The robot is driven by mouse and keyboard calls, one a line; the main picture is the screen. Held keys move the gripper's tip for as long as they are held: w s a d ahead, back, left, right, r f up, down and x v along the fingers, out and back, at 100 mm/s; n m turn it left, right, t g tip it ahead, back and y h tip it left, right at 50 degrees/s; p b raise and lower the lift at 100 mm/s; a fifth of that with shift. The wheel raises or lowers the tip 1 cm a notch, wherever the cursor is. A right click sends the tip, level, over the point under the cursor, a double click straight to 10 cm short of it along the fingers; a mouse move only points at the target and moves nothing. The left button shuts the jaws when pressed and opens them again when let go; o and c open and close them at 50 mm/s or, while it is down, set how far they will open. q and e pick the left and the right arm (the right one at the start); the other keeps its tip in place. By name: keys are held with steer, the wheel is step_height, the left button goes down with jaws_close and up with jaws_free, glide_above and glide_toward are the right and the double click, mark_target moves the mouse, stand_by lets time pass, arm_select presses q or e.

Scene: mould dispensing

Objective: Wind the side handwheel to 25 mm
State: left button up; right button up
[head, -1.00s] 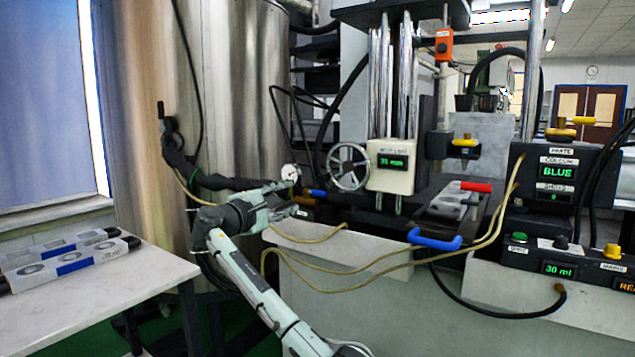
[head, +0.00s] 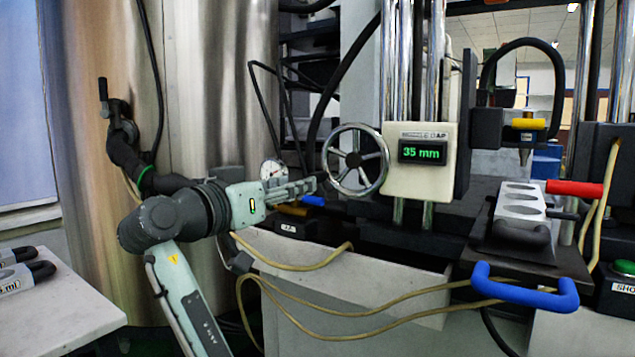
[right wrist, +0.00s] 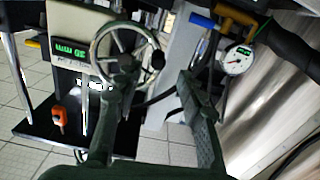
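The side handwheel (head: 355,161) is a chrome spoked wheel with a dark hub and a knob, at the left of a cream housing. The green display (head: 422,152) on the housing reads 35 mm. My right gripper (head: 308,188) is just left of the wheel's lower left rim; contact cannot be told. In the right wrist view the handwheel (right wrist: 126,58) lies ahead, partly covered by one finger, and its dark knob shows between the fingers. My right gripper (right wrist: 152,85) is open there and holds nothing. My left gripper is out of view.
A dial gauge (head: 273,171) and a blue-tipped lever (head: 312,201) are close to my right gripper. A mould with a red handle (head: 574,188) and a blue handle (head: 525,290) lie to the right. A white table (head: 60,315) stands at the left.

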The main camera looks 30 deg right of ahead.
mark_target(350, 161)
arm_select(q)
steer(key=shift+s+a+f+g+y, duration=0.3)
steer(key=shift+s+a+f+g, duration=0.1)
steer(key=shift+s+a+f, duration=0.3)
arm_select(e)
steer(key=shift+x, duration=3.8)
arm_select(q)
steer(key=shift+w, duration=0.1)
arm_select(e)
steer(key=shift+s, duration=0.15)
jaws_close()
